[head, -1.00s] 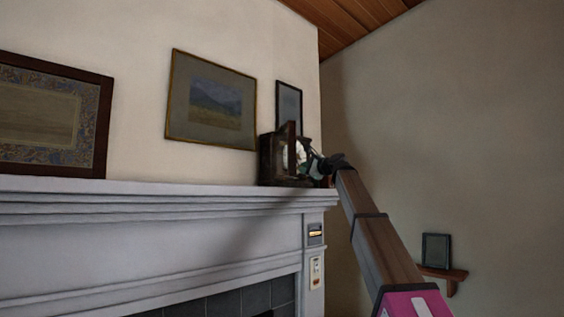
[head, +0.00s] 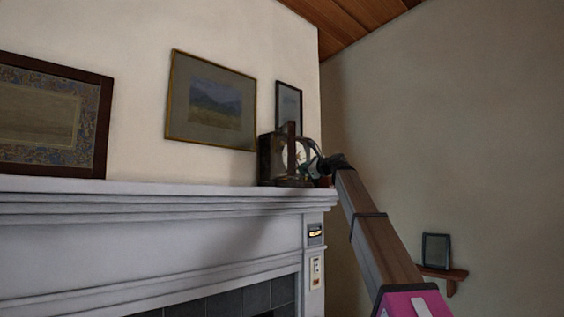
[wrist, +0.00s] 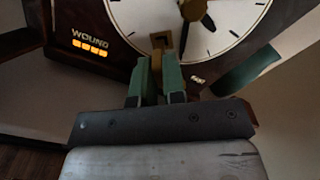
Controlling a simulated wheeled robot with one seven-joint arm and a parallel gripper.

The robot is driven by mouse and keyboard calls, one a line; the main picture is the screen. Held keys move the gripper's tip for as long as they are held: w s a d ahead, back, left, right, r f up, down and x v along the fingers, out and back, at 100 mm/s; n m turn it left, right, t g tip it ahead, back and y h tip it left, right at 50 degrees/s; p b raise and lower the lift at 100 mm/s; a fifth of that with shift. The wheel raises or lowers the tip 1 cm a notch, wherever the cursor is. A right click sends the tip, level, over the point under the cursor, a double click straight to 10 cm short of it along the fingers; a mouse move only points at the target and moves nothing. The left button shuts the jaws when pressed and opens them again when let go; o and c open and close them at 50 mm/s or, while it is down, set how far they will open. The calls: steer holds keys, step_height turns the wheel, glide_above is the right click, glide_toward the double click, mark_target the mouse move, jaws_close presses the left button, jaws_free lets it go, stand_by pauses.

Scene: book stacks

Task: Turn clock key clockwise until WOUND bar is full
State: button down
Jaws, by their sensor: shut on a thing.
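The dark wooden clock (head: 270,158) stands at the right end of the mantel. In the wrist view its white dial (wrist: 226,25) and dark hands show close up. The WOUND bar (wrist: 90,47) on the case shows several lit orange segments, and I see no dark segment in it. The brass key (wrist: 162,42) sits at the lower edge of the dial. My gripper (wrist: 157,70), with green fingers, is shut on the key, and the fingers hide part of it. In the head view my gripper (head: 314,164) reaches the clock from the right.
Framed pictures hang behind, one (head: 288,105) just above the clock. A small wall shelf (head: 445,272) with a dark frame is at lower right.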

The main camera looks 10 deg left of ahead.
steer(key=shift+f, duration=0.15)
steer(key=m, duration=0.4)
steer(key=shift+w+a, duration=0.1)
stand_by(0.3)
steer(key=m, duration=0.4)
steer(key=shift+w, duration=0.1)
steer(key=c, duration=1.2)
jaws_free()
steer(key=shift+c, duration=0.2)
